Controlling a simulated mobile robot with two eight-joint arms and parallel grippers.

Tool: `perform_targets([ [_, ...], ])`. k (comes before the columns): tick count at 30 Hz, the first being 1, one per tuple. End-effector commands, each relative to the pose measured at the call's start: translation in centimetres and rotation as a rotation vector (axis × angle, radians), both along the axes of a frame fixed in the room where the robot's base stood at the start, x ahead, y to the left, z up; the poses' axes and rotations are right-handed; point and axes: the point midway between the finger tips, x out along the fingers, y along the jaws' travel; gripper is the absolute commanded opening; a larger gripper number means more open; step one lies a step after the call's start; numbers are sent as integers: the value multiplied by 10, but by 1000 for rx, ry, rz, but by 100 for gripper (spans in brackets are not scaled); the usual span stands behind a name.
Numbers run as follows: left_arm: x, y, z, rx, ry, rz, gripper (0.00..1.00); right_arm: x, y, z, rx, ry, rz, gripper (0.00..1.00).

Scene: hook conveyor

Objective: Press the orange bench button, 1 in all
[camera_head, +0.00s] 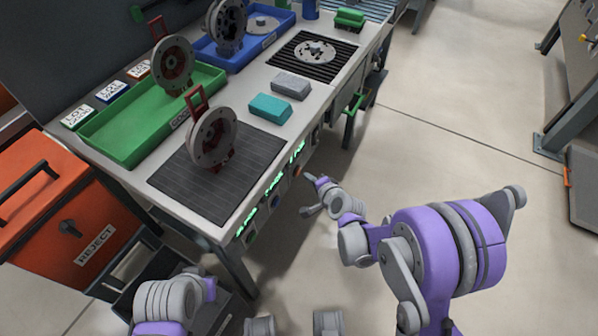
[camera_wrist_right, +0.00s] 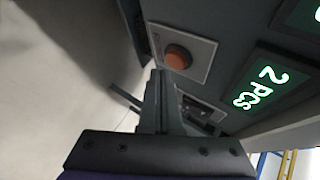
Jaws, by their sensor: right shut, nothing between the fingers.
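The orange button (camera_head: 296,171) sits on the bench's front panel, below the green lit displays. In the right wrist view the orange button (camera_wrist_right: 178,57) is round, on a pale square plate, just beyond and slightly right of the fingertips. My right gripper (camera_head: 309,179) is in front of the panel, close to the button. In the right wrist view the fingers of the gripper (camera_wrist_right: 161,75) are together and empty, pointing towards the panel. Contact with the button cannot be made out. My left arm shows at the lower left, but its gripper is not visible.
A lit "2 PCS" display (camera_wrist_right: 262,86) is right of the button. A blue button (camera_head: 276,202) is farther along the panel. The bench holds a green tray (camera_head: 125,153), a dark mat (camera_head: 172,183) and a teal block (camera_head: 270,107). An orange reject bin (camera_head: 45,190) stands left.

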Motion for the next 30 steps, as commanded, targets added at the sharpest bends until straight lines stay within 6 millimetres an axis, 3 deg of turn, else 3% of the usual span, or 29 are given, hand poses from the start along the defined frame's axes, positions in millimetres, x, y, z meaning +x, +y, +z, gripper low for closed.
perform_targets([
  [30, 0, 0, -3, 0, 1, 0, 0, 6, 9, 0, 0, 0, 0, 0],
])
